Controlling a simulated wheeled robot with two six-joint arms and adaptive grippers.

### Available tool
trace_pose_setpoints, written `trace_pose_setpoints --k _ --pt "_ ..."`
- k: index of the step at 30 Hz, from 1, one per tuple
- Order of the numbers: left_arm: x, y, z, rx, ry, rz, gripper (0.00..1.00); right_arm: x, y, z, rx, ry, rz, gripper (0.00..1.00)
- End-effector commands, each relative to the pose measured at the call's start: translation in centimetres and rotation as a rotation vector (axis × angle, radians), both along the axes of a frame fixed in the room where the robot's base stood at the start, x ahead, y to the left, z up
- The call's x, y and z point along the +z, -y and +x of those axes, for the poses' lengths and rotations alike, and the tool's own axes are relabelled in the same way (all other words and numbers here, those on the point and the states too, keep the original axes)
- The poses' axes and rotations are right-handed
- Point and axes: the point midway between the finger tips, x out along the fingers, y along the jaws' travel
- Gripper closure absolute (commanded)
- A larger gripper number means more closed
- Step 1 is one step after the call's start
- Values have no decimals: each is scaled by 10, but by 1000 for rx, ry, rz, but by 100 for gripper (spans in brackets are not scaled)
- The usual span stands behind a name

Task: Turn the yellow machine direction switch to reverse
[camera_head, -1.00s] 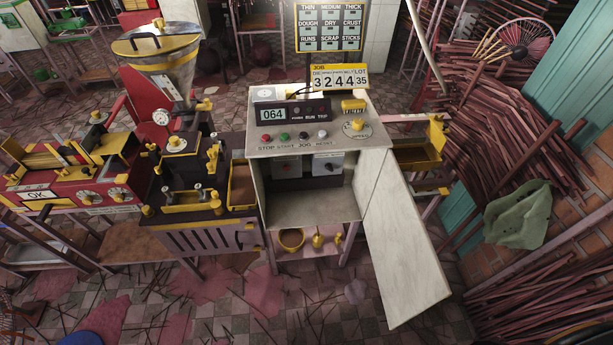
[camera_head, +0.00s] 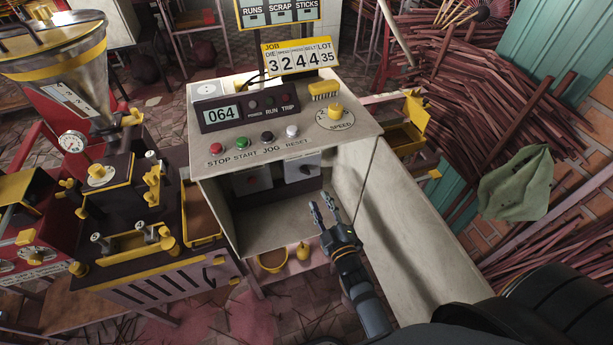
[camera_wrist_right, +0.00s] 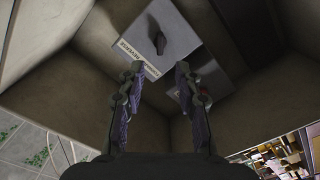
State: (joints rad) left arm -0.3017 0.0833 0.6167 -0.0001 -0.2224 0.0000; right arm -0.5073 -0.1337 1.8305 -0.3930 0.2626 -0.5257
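A grey switch box (camera_head: 313,163) with a dark knob sits inside the open control cabinet (camera_head: 215,207), at the right of its back wall. My right gripper (camera_head: 322,201) is open and empty at the cabinet opening, below and in front of the switch box. In the wrist view its fingertips (camera_wrist_right: 159,69) are apart, with the knob ahead between them, not touched. My left gripper is out of view.
A second box (camera_head: 252,181) is left of the switch box. The cabinet door (camera_head: 405,225) hangs open at right, close to my right arm. The console top carries buttons, a speed knob (camera_head: 335,112) and a display (camera_head: 222,114). A yellow-trimmed extruder (camera_head: 120,200) stands at left.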

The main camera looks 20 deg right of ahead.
Motion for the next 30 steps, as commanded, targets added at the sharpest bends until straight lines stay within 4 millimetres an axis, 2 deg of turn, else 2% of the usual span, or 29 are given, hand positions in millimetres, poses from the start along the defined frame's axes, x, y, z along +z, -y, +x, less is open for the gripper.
trace_pose_setpoints --k 3,7,12,16,21,28,30 --pt "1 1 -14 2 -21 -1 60 1 0 11 0 1 1 66" --pt "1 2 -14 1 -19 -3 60 2 -1 37 1 2 1 66" --pt "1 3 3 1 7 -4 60 0 -2 74 0 0 3 66" --pt "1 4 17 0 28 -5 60 -1 -3 93 -1 -2 4 66" --pt "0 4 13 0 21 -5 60 -1 -3 104 0 -4 3 66" --pt "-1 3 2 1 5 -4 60 -1 -3 105 0 -4 4 66" --pt "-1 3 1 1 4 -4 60 -1 -3 105 0 -4 4 74"
